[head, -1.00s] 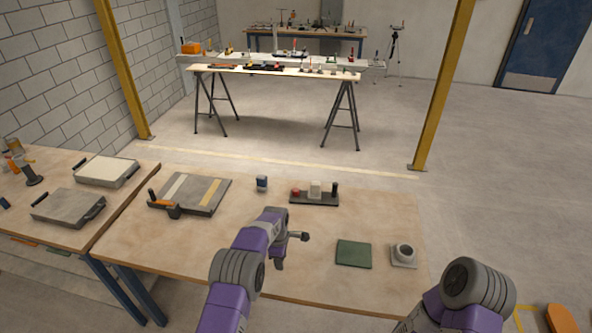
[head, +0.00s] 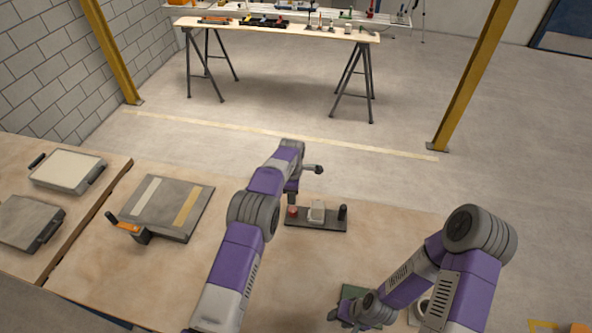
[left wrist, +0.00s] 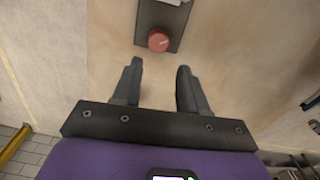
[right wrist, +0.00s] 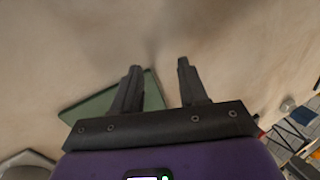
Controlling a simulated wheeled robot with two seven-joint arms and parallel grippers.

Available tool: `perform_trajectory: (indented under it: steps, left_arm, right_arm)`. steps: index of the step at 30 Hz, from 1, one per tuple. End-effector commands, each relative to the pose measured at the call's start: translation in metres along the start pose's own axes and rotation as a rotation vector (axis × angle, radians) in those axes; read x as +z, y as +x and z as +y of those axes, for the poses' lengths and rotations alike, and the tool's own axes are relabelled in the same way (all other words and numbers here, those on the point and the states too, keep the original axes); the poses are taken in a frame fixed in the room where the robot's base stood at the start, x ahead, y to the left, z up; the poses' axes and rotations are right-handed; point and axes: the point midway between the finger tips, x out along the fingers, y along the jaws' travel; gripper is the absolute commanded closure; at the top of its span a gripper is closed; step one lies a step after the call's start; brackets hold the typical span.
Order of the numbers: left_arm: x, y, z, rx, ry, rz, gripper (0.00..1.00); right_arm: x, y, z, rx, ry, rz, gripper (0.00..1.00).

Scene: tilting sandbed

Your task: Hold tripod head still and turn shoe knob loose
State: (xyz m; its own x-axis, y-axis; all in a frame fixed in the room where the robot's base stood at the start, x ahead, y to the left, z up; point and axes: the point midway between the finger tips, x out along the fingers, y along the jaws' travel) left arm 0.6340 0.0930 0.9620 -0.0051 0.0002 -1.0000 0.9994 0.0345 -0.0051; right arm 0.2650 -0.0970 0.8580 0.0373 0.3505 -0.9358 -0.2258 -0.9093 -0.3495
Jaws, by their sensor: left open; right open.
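A dark plate (head: 325,224) on the table bears a red knob (head: 292,211) at its left end, a pale block (head: 316,210) in the middle and a black upright post (head: 342,212) at its right end. My left gripper (head: 305,184) is open and empty over the plate's left part. In the left wrist view the red knob (left wrist: 158,40) shows just beyond the gap between the open fingertips (left wrist: 160,68), apart from them. My right gripper (head: 342,306) is open and empty above the table near the green mat; its fingers show in the right wrist view (right wrist: 159,65).
The green mat (right wrist: 112,102) lies partly behind my right fingers. A grey fixture (head: 418,308) is partly hidden by my right arm. A grey board (head: 165,205) with an orange-handled tool (head: 130,228) lies at left. The table between the board and my left arm is clear.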

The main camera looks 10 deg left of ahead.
Motion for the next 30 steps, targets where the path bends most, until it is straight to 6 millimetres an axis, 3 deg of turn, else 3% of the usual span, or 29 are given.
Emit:
perform_trajectory:
  steps: [3,5,8,20,30]
  left_arm:
    - [0.000,0.000,0.000,0.000,0.001,0.000,0.57]
    - [0.000,0.000,0.000,0.000,0.001,0.000,0.57]
    - [0.000,0.000,0.000,0.000,0.001,0.000,0.57]
    - [0.000,0.000,0.000,0.000,0.000,0.000,0.57]
    - [0.000,0.000,0.000,0.000,0.001,0.000,0.57]
  right_arm:
    - [-0.003,0.001,-0.002,-0.003,-0.002,0.001,0.41]
    - [-0.011,0.002,-0.005,-0.011,-0.009,0.006,0.41]
    - [-0.036,0.005,-0.018,-0.035,-0.030,0.026,0.41]
    - [-0.184,-0.003,-0.095,-0.087,-0.161,0.088,0.41]
    - [-0.294,-0.053,-0.143,-0.006,-0.197,0.154,0.41]
